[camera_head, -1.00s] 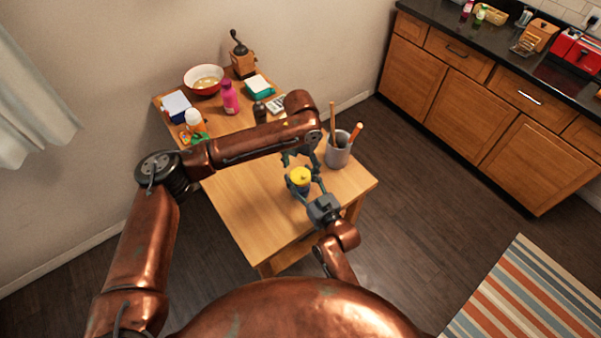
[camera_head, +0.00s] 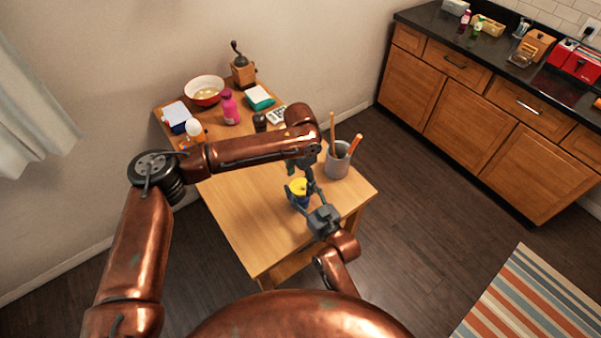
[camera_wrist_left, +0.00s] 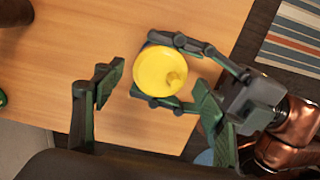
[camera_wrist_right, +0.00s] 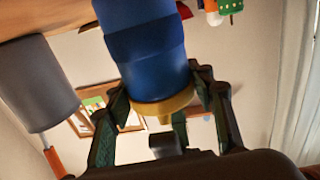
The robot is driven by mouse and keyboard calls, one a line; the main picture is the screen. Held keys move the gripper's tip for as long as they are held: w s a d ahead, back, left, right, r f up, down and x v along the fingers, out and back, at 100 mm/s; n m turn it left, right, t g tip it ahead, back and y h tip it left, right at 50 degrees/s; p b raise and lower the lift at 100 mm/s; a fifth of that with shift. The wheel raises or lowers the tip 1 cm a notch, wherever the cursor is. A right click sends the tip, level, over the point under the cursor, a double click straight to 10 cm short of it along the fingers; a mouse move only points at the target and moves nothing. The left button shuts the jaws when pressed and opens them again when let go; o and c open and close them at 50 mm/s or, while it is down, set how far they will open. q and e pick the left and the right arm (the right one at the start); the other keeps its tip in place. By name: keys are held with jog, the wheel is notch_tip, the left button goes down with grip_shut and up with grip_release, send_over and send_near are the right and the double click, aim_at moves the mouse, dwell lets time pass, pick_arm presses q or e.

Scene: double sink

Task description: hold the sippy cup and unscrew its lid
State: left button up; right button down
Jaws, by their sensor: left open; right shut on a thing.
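The sippy cup has a blue body (camera_wrist_right: 148,50) and a yellow lid (camera_wrist_left: 160,71) with a small spout. It stands upright near the front of the wooden table; the lid also shows in the head view (camera_head: 298,185). My right gripper (camera_head: 300,195) is shut on the cup from the front, a finger on each side. My left gripper (camera_wrist_left: 155,92) is open above the cup. In the left wrist view its fingers are spread to either side of the lid, with a clear gap on the left. Its arm partly hides it in the head view.
A grey utensil pot (camera_head: 337,160) stands close to the right of my left gripper. A pink bottle (camera_head: 229,107), a red bowl (camera_head: 204,90) and a coffee grinder (camera_head: 242,68) stand at the back. The table's front left (camera_head: 245,220) is clear.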

pick_arm(q)
jog(key=shift+f, duration=1.35)
jog(key=shift+c, duration=0.2)
jog(key=c, duration=1.2)
jog(key=n, duration=0.3)
jog(key=o, duration=1.3)
